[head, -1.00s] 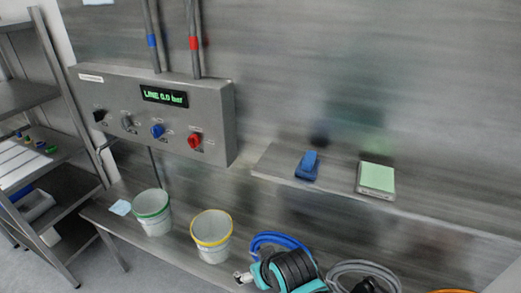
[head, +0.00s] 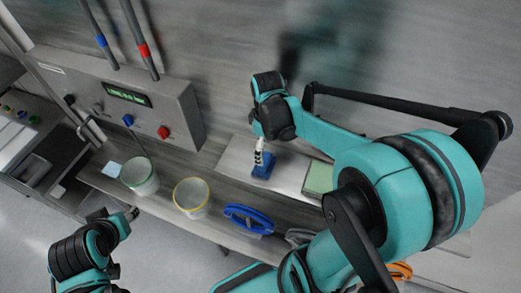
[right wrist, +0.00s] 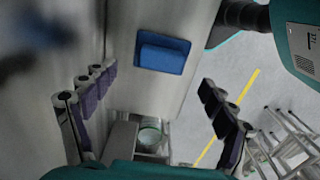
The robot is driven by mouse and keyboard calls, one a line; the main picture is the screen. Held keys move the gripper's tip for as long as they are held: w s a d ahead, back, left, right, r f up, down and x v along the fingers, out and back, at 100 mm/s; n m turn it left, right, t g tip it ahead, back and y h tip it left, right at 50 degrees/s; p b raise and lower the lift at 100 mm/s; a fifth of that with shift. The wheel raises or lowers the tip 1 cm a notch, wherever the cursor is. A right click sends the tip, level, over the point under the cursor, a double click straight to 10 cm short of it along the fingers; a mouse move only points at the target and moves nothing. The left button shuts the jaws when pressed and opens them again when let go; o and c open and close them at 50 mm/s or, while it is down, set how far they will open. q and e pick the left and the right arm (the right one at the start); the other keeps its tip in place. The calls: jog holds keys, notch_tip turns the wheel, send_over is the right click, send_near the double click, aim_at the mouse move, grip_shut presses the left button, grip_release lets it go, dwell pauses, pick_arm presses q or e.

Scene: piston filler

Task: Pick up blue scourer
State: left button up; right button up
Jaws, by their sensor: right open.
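The blue scourer (head: 262,168) lies on the raised metal ledge on the wall. In the right wrist view the scourer (right wrist: 163,53) shows ahead, between the lines of the two fingers and beyond their tips. My right gripper (head: 259,158) is just above the scourer in the head view and hides part of it. In the right wrist view the right gripper (right wrist: 157,88) has its fingers spread wide with nothing between them. My left gripper (head: 132,213) is at the lower left, near the lower bench, away from the scourer; its fingers are too small to read.
A green-topped pad (head: 319,177) lies on the ledge right of the scourer. Below, the bench carries a green-rimmed bucket (head: 139,177), a yellow-rimmed bucket (head: 191,198) and a blue hose coil (head: 248,219). A control box (head: 140,105) is on the wall at left.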

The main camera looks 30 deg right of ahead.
aim_at(265, 159)
notch_tip(265, 159, down, 7)
jog(key=shift+a+r, duration=0.15)
jog(key=shift+f, duration=0.35)
jog(key=shift+c, duration=0.2)
jog(key=c, duration=1.2)
